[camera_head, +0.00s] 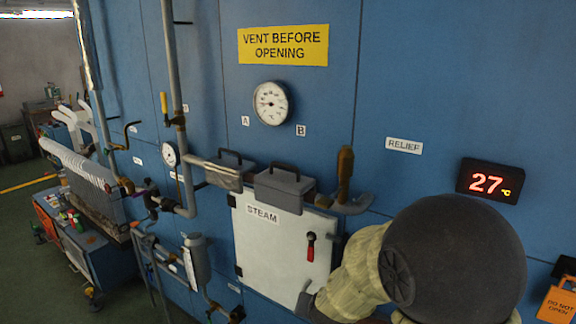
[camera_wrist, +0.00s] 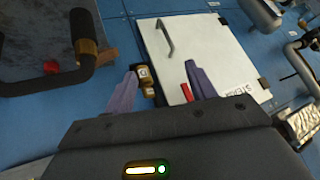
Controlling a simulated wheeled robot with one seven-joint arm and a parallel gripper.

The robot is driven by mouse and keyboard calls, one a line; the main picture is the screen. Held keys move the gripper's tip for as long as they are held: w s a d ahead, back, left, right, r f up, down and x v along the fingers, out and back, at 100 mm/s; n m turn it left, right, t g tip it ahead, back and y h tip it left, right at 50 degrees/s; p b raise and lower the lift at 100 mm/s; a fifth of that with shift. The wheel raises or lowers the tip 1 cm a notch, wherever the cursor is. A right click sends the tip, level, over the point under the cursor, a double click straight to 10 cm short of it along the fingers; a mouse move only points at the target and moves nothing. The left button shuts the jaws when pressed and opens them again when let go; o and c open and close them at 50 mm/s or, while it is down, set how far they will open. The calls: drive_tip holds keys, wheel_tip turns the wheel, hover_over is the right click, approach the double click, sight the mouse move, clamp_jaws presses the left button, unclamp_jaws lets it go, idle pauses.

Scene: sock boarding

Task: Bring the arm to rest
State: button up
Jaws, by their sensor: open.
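My gripper (camera_wrist: 160,88) is open in the wrist view, its two purple-grey fingers spread apart with nothing held between them. Beyond it is the white steam door (camera_wrist: 200,45), with a grey handle and a red lever (camera_wrist: 187,92) that shows between the fingers. A small brass fitting shows beside the left finger. In the head view my arm, partly in a pale fabric sleeve, covers the lower right.
The blue wall panel carries a gauge (camera_head: 271,103), pipes, a brass valve (camera_head: 345,172) and a red display (camera_head: 487,182) reading 27. An orange tag (camera_head: 558,302) hangs at the far right. A cart (camera_head: 95,245) stands at left, with open green floor beyond it.

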drive_tip(key=s+d+n+g, duration=0.1)
drive_tip(key=s+d+g, duration=0.1)
drive_tip(key=s+d, duration=0.2)
drive_tip(key=s+d+n+g, duration=0.2)
drive_tip(key=s+d+g, duration=0.1)
drive_tip(key=s, duration=0.7)
drive_tip(key=shift+s+d+r+p, duration=0.2)
drive_tip(key=shift+d+r+p, duration=0.15)
drive_tip(key=shift+d, duration=0.4)
drive_tip(key=shift+s, duration=0.1)
